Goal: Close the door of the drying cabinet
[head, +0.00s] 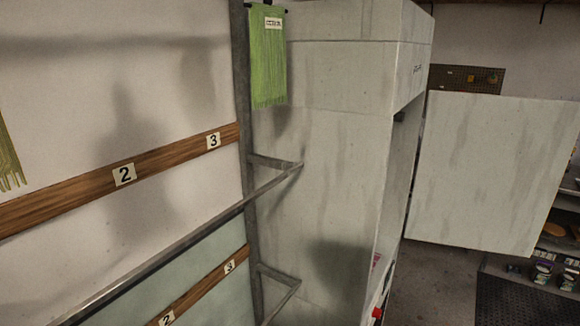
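The drying cabinet (335,130) is a tall, stained pale-grey box in the middle of the head view. I see mostly its broad side, with its front turned to the right. Its door (490,175) stands wide open, swung out to the right of the cabinet front. A dark gap shows between the door and the cabinet body. The cabinet's inside is hidden from this angle. A red part shows low on the cabinet's front edge. Neither of my grippers is in view.
A metal rail frame (249,130) stands against the cabinet's left side, with a green fringed cloth (268,55) hanging at its top. Numbered wooden boards (75,193) run along the left. Shelves with small goods (545,268) and a dark mat (515,300) are at the lower right. Grey floor (440,285) shows below the door.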

